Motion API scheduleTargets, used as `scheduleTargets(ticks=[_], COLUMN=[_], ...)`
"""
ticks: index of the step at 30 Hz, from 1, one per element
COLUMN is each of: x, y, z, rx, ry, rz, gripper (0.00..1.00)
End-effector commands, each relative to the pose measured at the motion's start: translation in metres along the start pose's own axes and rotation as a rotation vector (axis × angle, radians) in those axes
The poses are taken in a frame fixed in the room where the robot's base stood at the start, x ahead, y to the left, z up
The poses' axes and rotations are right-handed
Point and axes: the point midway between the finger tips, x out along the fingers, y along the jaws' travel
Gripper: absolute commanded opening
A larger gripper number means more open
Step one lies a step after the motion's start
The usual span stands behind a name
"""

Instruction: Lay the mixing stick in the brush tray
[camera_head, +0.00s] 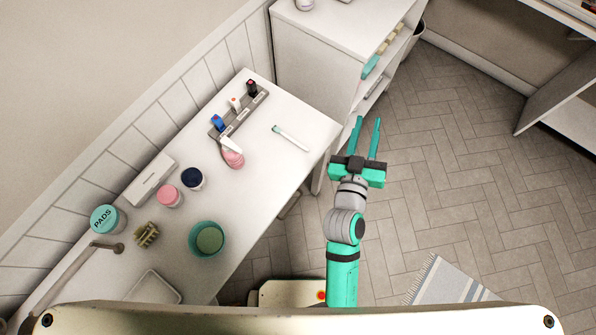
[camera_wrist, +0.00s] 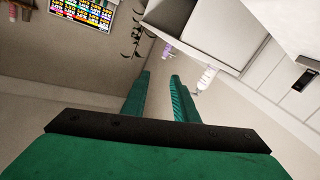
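A thin pale stick with a teal end (camera_head: 291,138), which looks like the mixing stick, lies flat on the white table near its right end. A shallow white tray (camera_head: 153,288) sits at the table's lower left, partly cut off by my own body; it may be the brush tray, but I cannot tell for sure. My gripper (camera_head: 367,120) is open and empty, right of the table over the floor, apart from the stick. Its two teal fingers (camera_wrist: 160,78) show with a gap between them in the wrist view. Neither stick nor tray is clear in the wrist view.
A grey rack (camera_head: 240,113) with small bottles stands at the table's back. A pink-bottomed bottle (camera_head: 232,158), jars, a teal bowl (camera_head: 207,239) and a pads tub (camera_head: 105,219) stand leftward. A white shelf unit (camera_head: 335,45) stands behind. Table around the stick is clear.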

Motion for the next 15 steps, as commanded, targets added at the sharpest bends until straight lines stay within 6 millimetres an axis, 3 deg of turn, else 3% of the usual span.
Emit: scheduleTargets(ticks=[1,7,15], x=[-0.020,-0.095,-0.205], y=[-0.009,-0.046,-0.084], z=[0.014,0.046,0.062], rx=[-0.013,-0.012,0.082], ry=[-0.018,-0.060,-0.124], rz=[-0.042,-0.187,-0.309], gripper=[0.27,0.27,0.27])
